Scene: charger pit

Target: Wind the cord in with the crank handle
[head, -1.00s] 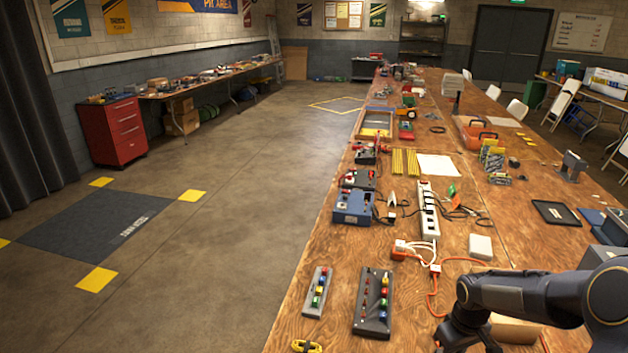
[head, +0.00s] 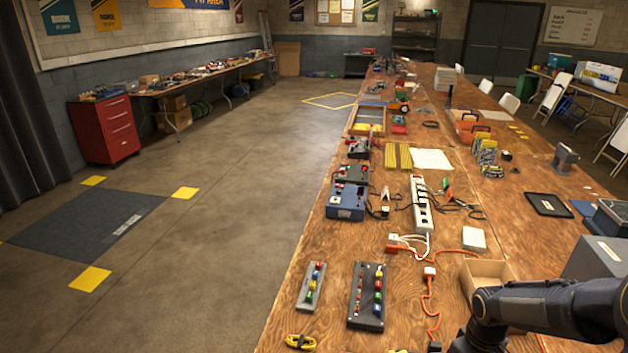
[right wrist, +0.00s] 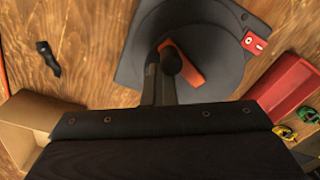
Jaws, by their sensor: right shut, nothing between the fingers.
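In the right wrist view a dark round reel (right wrist: 205,25) sits on a grey base with a red tag (right wrist: 254,42). An orange crank arm (right wrist: 188,70) lies across the reel's face, with a dark round knob (right wrist: 171,60) at it. My right gripper (right wrist: 158,68) is shut and empty, its fingertips right beside the knob; whether they touch it I cannot tell. An orange cord (head: 428,295) runs along the table in the head view and shows at the left edge of the right wrist view. The reel is not seen in the head view. My left gripper is not in view.
An open cardboard box (head: 487,264) stands near my right arm. A red tray (right wrist: 288,88) and yellow-green clips (right wrist: 285,131) lie right of the reel. A black piece (right wrist: 47,58) lies left. A power strip (head: 421,205) and button boxes (head: 353,310) stand further along the table.

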